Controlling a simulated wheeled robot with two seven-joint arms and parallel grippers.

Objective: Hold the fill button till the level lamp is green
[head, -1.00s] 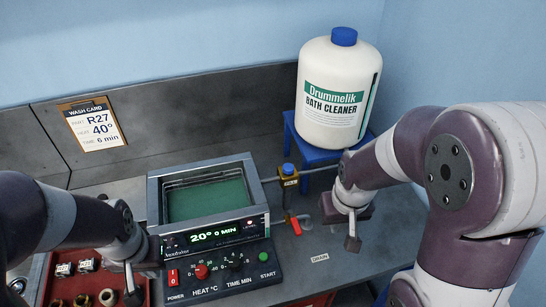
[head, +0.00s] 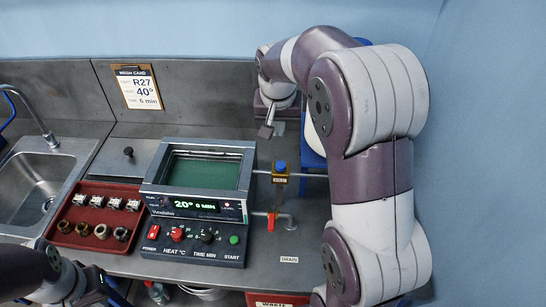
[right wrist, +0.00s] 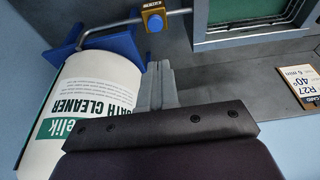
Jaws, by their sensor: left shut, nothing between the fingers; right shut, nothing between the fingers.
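The fill button (head: 280,166) is a blue cap on a yellow block by the pipe, right of the bath (head: 204,171). It also shows at the top of the right wrist view (right wrist: 156,23). The level lamp (head: 228,207) is a tiny spot on the display panel and looks red. My right gripper (head: 266,132) is shut and empty, behind the button and apart from it. Its closed fingers (right wrist: 156,82) show in the right wrist view. My left gripper (head: 100,292) is low at the bottom left, shut, away from the button, and partly cut off.
The bath cleaner bottle (right wrist: 85,110) is mostly hidden behind my right arm in the head view. A red drain valve (head: 271,221) sits below the fill block. A red tray (head: 68,212) of parts and a sink (head: 35,185) are at left. The wash card (head: 137,87) is on the back wall.

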